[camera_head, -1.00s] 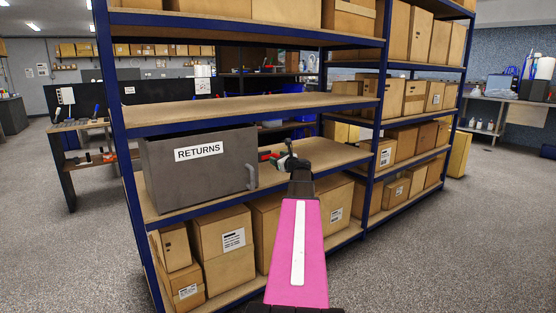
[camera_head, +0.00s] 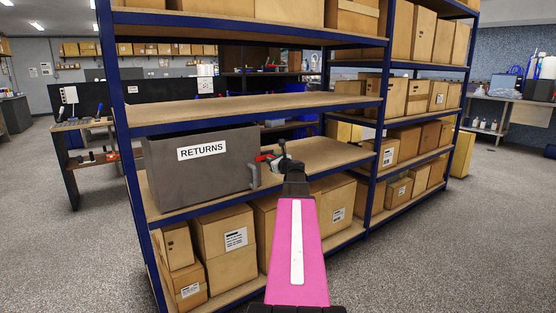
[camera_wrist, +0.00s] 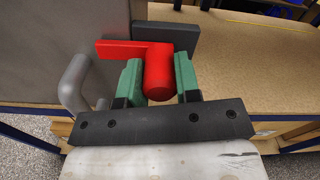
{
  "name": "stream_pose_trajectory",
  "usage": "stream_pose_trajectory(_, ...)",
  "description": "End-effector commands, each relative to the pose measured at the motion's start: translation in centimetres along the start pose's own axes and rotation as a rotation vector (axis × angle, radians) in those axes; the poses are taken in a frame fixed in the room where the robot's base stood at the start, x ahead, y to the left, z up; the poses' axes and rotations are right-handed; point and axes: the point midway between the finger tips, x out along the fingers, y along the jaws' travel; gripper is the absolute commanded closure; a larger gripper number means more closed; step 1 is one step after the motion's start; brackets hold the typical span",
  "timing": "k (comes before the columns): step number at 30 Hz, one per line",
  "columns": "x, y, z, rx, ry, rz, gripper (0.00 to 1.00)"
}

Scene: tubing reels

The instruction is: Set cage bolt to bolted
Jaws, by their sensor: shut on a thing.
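A grey box labelled RETURNS (camera_head: 195,180) stands on the middle shelf, with a grey bar handle (camera_head: 254,177) at its right end. The handle also shows in the wrist view (camera_wrist: 75,85). A red bolt (camera_wrist: 158,78) is in the wrist view, with a round knob and a flat arm reaching left to the grey wall. A dark grey block (camera_wrist: 185,40) sits behind it. My gripper (camera_wrist: 159,82) has its green fingers shut on the knob. In the head view my gripper (camera_head: 281,160) is at the box's right end, partly hiding the bolt (camera_head: 265,158).
The shelf board (camera_head: 335,152) right of the box is bare. A blue upright (camera_head: 378,120) stands farther right. Cardboard boxes (camera_head: 228,232) fill the shelf below, and an empty board (camera_head: 250,108) lies above the grey box.

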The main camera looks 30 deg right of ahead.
Motion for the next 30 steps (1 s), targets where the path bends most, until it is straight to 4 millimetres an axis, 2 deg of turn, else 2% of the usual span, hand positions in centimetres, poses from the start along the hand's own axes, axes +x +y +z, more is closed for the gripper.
stream_pose_trajectory(7, -0.1, 0.5, 0.1, -0.001, -0.002, 0.009, 1.0)
stream_pose_trajectory(8, -0.1, 0.5, 0.1, -0.001, -0.002, 0.01, 0.63)
stream_pose_trajectory(9, -0.1, 0.5, 0.1, -0.001, -0.002, 0.009, 0.5)
stream_pose_trajectory(10, -0.1, 0.5, 0.1, -0.001, -0.002, 0.009, 0.44)
stream_pose_trajectory(20, -0.3, 0.3, 0.1, 0.0, -0.001, 0.006, 0.44)
stream_pose_trajectory(25, -2.4, 0.4, 0.1, 0.0, -0.001, 0.005, 0.44)
stream_pose_trajectory(30, -5.7, 0.5, 0.1, 0.0, -0.001, 0.005, 0.44)
